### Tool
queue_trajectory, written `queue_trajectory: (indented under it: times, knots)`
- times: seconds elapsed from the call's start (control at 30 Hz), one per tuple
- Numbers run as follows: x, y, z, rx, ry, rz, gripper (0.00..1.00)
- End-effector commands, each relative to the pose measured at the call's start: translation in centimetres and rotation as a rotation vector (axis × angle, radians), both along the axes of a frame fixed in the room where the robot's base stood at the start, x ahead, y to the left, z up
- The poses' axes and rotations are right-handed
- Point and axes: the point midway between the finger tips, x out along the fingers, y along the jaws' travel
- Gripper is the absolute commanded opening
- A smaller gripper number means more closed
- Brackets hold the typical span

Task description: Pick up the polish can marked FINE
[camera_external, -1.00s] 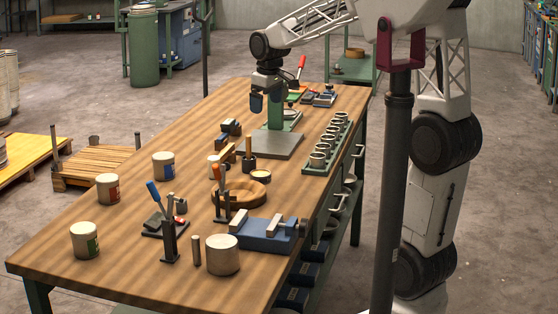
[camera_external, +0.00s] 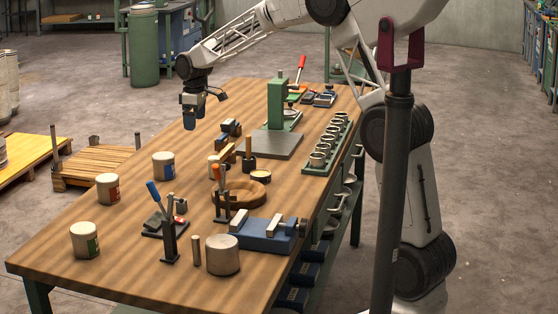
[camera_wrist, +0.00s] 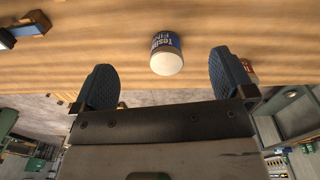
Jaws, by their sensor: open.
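The can with a blue label (camera_external: 163,166) stands upright on the left side of the workbench. In the wrist view the blue-labelled can (camera_wrist: 167,57) shows lettering that reads "FIN", with the end cut off by the can's curve. My gripper (camera_external: 190,117) is above the far left part of the bench, beyond this can and well above the surface. In the wrist view my gripper (camera_wrist: 165,80) is open and empty, its two fingers apart, with the can showing between and beyond them.
A red-labelled can (camera_external: 108,189) and a green-labelled can (camera_external: 85,240) stand nearer along the left side.

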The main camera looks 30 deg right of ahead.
Motion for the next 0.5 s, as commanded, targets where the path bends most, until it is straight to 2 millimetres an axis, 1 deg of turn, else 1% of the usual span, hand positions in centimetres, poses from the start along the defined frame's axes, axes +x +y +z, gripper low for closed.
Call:
queue_trajectory:
  times: [0.03,0.3,0.4,0.5]
  knots:
    - [1.0,0.9,-1.0,-0.002,0.006,0.019,1.0]
    - [5.6,5.5,-5.2,-0.009,0.025,0.122,1.0]
    - [6.8,6.9,-6.6,-0.012,0.031,0.155,1.0]
    - [7.7,7.9,-7.7,-0.013,0.037,0.178,1.0]
